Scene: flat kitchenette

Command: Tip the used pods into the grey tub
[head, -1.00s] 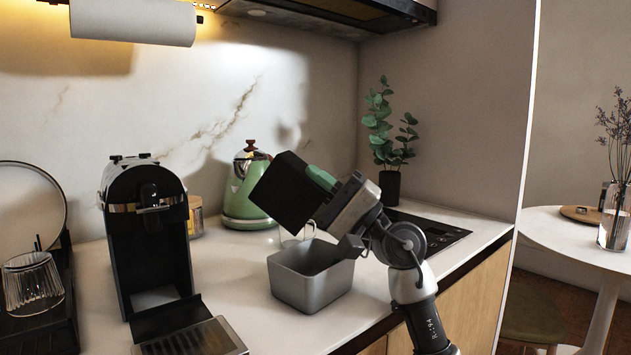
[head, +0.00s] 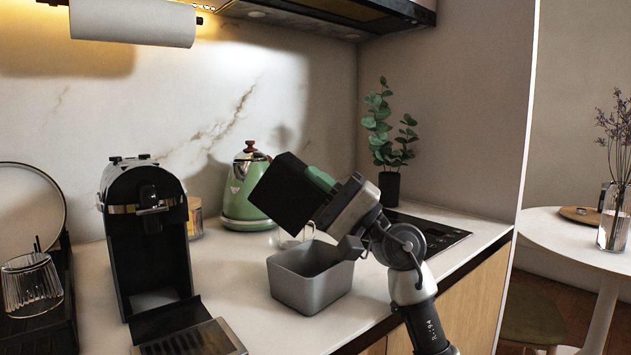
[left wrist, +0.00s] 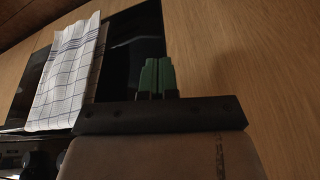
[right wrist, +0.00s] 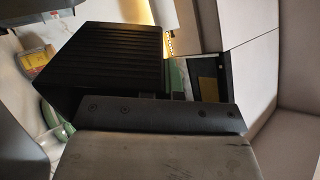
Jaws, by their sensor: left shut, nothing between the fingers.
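My right gripper (head: 320,179) is shut on a black bin (head: 286,194), holding it tilted in the air above and slightly left of the grey tub (head: 302,287). The right wrist view shows the ribbed side of the bin (right wrist: 112,57) beside the green fingers (right wrist: 180,78). The tub stands on the counter, and the part of its inside that shows looks empty. No used pods show; the inside of the bin is hidden. My left gripper (left wrist: 157,78) is shut and empty in the left wrist view, in front of wooden cabinet fronts.
A black coffee machine (head: 150,230) with a drip tray (head: 195,340) stands left of the tub. A green kettle (head: 243,190), a glass cup (head: 290,238) and a potted plant (head: 389,187) are behind. A checked towel (left wrist: 68,75) hangs by the left gripper.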

